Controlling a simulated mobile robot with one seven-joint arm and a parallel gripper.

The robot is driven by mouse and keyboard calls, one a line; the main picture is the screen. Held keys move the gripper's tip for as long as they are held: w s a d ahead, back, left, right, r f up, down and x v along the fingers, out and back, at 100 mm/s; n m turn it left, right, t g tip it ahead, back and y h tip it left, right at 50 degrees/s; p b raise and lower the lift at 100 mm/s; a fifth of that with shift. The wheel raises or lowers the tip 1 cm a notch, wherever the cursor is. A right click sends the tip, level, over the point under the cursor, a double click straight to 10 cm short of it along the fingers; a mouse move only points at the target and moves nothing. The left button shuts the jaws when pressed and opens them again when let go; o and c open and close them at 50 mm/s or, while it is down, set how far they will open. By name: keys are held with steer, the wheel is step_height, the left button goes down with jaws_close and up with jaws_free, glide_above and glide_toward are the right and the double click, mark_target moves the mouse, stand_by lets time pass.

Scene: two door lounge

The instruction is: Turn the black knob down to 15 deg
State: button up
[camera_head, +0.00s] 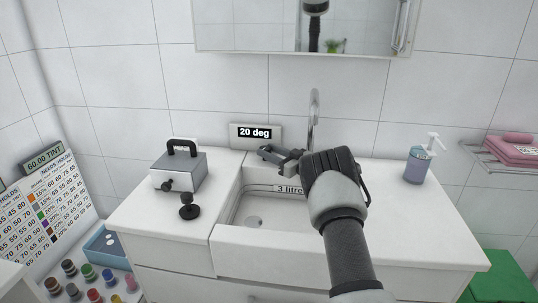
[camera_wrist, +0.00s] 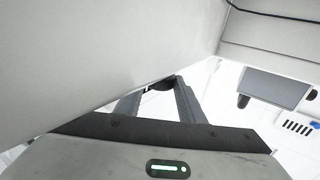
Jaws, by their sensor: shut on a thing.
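A grey panel (camera_head: 246,143) on the back wall behind the sink shows "20 deg" on its black display (camera_head: 255,132). My gripper (camera_head: 265,153) reaches in from the right, with its fingertips just below that panel. In the wrist view its two fingers (camera_wrist: 162,84) are closed in on a dark, rounded piece, the black knob (camera_wrist: 160,86), of which only a small part shows. In the head view the knob is hidden by the fingers, so its turn angle cannot be read.
The white sink (camera_head: 226,233) marked "3 litre" and a chrome tap (camera_head: 313,110) lie close to my arm. A metal box (camera_head: 190,172) with a black handle and a small black stand (camera_head: 188,208) are on the left. A soap bottle (camera_head: 418,165) stands right.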

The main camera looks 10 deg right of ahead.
steer(key=shift+r+y, duration=0.1)
steer(key=shift+y, duration=0.2)
steer(key=o, duration=1)
steer(key=shift+o, duration=0.2)
steer(key=shift+d, duration=0.1)
steer(key=p+v, duration=0.1)
steer(key=v, duration=0.6)
steer(key=shift+s+d, duration=0.15)
